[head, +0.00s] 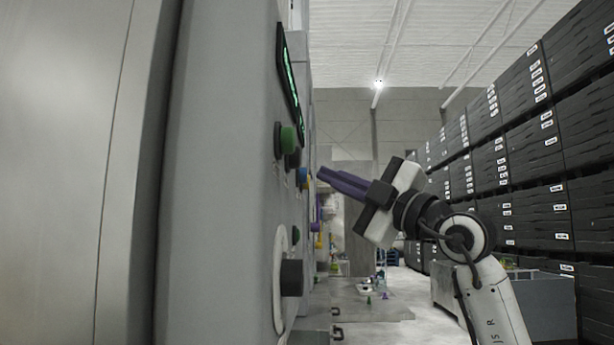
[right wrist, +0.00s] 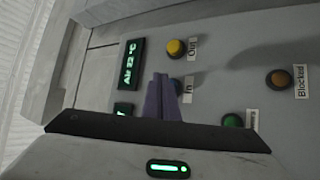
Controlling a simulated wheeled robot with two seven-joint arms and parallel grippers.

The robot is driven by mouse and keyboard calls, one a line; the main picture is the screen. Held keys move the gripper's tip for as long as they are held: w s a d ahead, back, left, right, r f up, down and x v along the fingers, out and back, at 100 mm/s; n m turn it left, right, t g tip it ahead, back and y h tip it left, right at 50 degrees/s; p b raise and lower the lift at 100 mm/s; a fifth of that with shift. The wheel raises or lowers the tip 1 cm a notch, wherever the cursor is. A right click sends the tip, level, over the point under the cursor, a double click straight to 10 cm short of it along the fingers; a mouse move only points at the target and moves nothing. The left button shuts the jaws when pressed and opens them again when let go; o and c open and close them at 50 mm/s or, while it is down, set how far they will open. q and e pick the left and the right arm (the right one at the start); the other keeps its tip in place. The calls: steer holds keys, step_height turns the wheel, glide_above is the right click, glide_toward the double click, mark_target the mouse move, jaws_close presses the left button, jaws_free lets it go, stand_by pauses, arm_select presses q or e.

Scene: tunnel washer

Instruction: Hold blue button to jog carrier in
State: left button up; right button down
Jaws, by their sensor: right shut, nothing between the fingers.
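The blue button (head: 302,175) sticks out of the grey machine panel in the head view. In the right wrist view the blue button (right wrist: 177,84) is beside the label "In", partly hidden by my fingers. My right gripper (head: 323,174) has its purple fingers shut together and empty, pointing left at the panel. In the head view the fingertips are just right of the blue button, with a small gap seeming to show. In the right wrist view the fingers (right wrist: 162,95) overlap the button's left side; I cannot tell contact for certain. My left gripper is not in view.
A yellow button (right wrist: 176,48) labelled "Out", an orange button (right wrist: 278,79) labelled "Blocked" and a green button (right wrist: 232,121) surround it. A larger green button (head: 287,140) and a black knob (head: 291,278) protrude nearer me. Stacked black crates (head: 540,210) line the right side.

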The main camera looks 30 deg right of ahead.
steer(key=shift+a, duration=0.1)
stand_by(0.6)
steer(key=shift+w+a, duration=0.25)
steer(key=shift+w+a+p, duration=0.25)
steer(key=shift+a+p, duration=0.05)
steer(key=shift+a, duration=0.2)
stand_by(2.6)
steer(key=shift+d, duration=0.15)
stand_by(3.2)
steer(key=shift+s+d, duration=0.45)
steer(key=shift+d, duration=0.2)
